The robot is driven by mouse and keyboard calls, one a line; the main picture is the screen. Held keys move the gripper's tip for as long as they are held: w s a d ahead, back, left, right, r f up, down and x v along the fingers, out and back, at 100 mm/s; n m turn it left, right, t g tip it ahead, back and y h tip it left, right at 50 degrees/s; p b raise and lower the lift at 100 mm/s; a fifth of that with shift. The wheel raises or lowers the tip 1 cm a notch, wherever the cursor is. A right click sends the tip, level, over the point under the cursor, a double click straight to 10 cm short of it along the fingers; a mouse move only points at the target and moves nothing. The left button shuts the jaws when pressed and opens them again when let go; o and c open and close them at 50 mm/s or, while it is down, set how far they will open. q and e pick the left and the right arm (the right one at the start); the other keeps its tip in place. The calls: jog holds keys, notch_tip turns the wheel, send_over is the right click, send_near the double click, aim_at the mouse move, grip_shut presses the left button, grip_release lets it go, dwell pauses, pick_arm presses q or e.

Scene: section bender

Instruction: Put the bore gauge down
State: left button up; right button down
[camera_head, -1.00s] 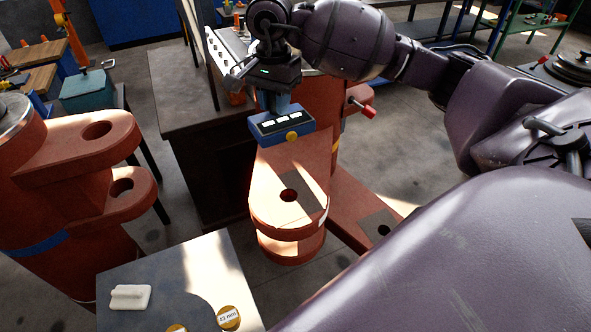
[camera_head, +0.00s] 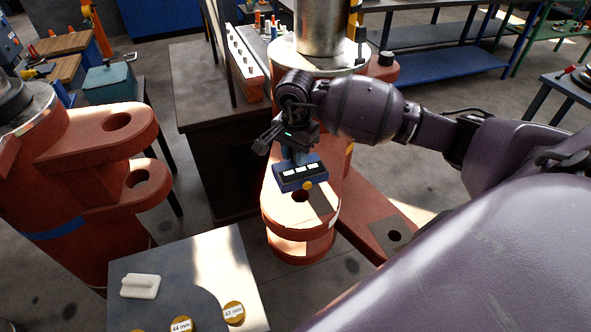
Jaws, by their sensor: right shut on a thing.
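The bore gauge (camera_head: 300,174) is a blue block with three white display windows and a yellow knob. My right gripper (camera_head: 297,150) is shut on its upper part and holds it over the red-orange bracket arm (camera_head: 290,218) of the machine in the middle. The gauge hides part of the bracket's upper face and part of its round hole. I cannot tell whether the gauge touches the bracket. My left gripper is not in view.
Another red-orange bracket (camera_head: 105,130) with holes stands left. A dark cabinet (camera_head: 215,150) stands behind.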

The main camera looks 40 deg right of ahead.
aim_at(295, 171)
jog(key=shift+f, duration=2.95)
jog(key=shift+f+b, duration=0.3)
jog(key=shift+f, duration=0.05)
jog(key=shift+f, duration=0.15)
jog(key=c, duration=0.9)
grip_release()
jog(key=shift+o, duration=0.2)
notch_tip(295, 171, up, 13)
jog(key=shift+r, duration=0.1)
